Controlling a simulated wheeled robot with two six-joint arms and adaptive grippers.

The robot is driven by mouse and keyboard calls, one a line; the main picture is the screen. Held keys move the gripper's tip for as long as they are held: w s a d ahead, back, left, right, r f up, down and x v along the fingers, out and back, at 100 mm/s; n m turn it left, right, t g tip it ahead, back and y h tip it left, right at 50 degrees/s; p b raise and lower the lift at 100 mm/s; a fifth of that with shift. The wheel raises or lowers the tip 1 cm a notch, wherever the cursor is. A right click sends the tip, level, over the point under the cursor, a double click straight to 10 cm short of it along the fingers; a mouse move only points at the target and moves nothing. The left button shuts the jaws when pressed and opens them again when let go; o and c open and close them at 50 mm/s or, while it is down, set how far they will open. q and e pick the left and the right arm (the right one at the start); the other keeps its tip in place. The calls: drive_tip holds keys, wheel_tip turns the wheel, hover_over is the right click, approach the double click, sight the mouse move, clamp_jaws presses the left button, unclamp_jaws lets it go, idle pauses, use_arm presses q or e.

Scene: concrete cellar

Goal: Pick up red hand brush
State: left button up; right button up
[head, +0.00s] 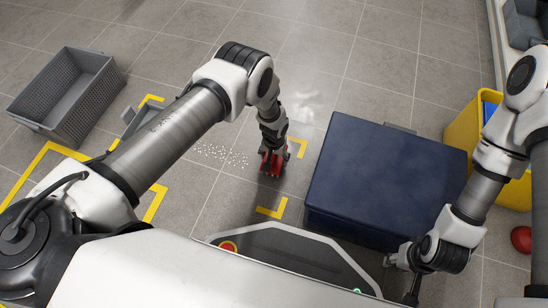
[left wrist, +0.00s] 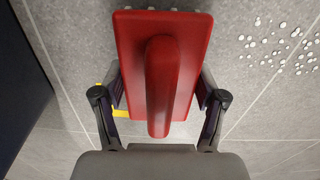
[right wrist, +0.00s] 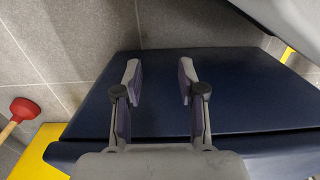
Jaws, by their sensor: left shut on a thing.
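The red hand brush (head: 265,164) is in the middle of the head view, low over or at the tiled floor; I cannot tell if it touches. My left gripper (head: 272,158) reaches down onto it. In the left wrist view the brush (left wrist: 190,72) fills the centre, its raised handle pointing toward the camera, with a finger of the left gripper (left wrist: 160,98) on each side of its block. The left gripper is shut on it. My right gripper (head: 408,278) is at the lower right. In the right wrist view the right gripper (right wrist: 160,80) is open and empty above a dark blue box.
The dark blue box (head: 385,165) stands right of the brush. White pellets (head: 222,154) lie scattered left of it. A grey crate (head: 70,95) is far left. A yellow container (head: 462,130) and a red plunger (right wrist: 22,110) are at the right. Yellow tape corners (head: 272,210) mark the floor.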

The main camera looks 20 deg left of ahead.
use_arm(q)
drive_tip(key=shift+s+r+p, duration=0.1)
drive_tip(key=shift+r+p, duration=0.3)
drive_tip(key=shift+r, duration=0.55)
drive_tip(key=s, duration=0.1)
drive_tip(key=s+a+p, duration=0.1)
drive_tip(key=s, duration=0.3)
drive_tip(key=shift+a, duration=0.4)
drive_tip(key=s+b, duration=0.1)
drive_tip(key=b, duration=0.1)
drive_tip(key=s+f+b, duration=0.1)
drive_tip(key=b, duration=0.2)
drive_tip(key=shift+s+a, duration=0.1)
drive_tip(key=shift+a, duration=0.3)
drive_tip(key=shift+s+a+r+p, duration=0.3)
drive_tip(key=shift+s+r+p, duration=0.45)
drive_tip(key=shift+s+p, duration=0.15)
drive_tip(key=s, duration=0.1)
drive_tip(key=s+a+p, duration=0.1)
drive_tip(key=s, duration=0.1)
drive_tip(key=s+a+p, duration=0.1)
drive_tip(key=s, duration=0.1)
drive_tip(key=shift+s+r, duration=0.2)
drive_tip(key=shift+r, duration=0.05)
drive_tip(key=shift+s+f, duration=0.1)
drive_tip(key=shift+s, duration=0.15)
use_arm(e)
drive_tip(key=shift+r, duration=0.95)
